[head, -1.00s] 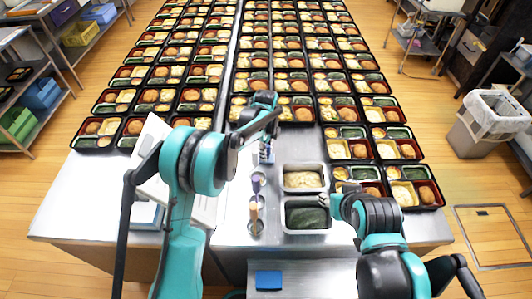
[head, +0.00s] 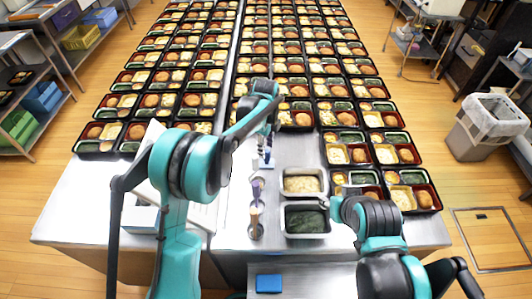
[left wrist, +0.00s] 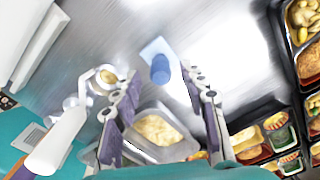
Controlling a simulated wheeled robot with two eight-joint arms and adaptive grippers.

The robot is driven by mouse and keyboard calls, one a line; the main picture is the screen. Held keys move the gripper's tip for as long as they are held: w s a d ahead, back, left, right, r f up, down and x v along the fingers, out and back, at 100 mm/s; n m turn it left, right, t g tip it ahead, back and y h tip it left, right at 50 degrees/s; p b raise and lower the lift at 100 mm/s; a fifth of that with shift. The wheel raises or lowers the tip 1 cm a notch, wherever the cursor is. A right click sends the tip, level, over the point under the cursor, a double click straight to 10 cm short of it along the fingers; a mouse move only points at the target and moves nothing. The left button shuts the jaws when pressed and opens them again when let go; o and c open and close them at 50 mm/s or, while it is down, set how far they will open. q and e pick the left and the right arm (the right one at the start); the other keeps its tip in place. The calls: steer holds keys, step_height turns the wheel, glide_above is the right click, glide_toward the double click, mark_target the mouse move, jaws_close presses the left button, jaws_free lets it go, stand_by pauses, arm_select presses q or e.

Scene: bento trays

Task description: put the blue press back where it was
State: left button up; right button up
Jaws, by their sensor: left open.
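The blue press (left wrist: 160,70), a short blue cylinder on a pale blue plate, stands on the steel table in the left wrist view. In the head view, its pale base (head: 266,162) shows just below my left gripper (head: 265,140). In the left wrist view, my left gripper (left wrist: 162,82) is open, with one finger on each side of the press and visible gaps between. Whether the fingers are level with the press or above it is hard to tell. My right gripper (head: 325,205) is small and partly hidden near the metal pans; its jaws are unclear.
A metal pan of pale food (head: 303,194) and a pan of dark greens (head: 306,234) are right of two utensil holders (head: 256,230). Rows of filled bento trays (head: 345,155) cover the back and right. White sheets or boxes (head: 141,220) lie left.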

arm_select(q)
step_height(320, 180, up, 6)
steer(key=shift+f+p, duration=0.1)
steer(key=shift+p, duration=0.4)
steer(key=shift+s+a+r, duration=0.1)
steer(key=shift+r, duration=0.15)
steer(key=s+a+r+n+t, duration=0.3)
steer(key=s+a+r+n, duration=0.8)
steer(key=s, duration=0.2)
steer(key=s+a+f+n+t, duration=0.2)
steer(key=s+a+n, duration=0.1)
steer(key=s+n, duration=0.3)
steer(key=s+a+f+n+t, duration=0.2)
steer(key=s+n, duration=0.4)
steer(key=s, duration=0.3)
steer(key=shift+a, duration=0.75)
steer(key=shift+s+f, duration=0.1)
step_height(320, 180, down, 5)
steer(key=b, duration=0.4)
steer(key=shift+b, duration=0.4)
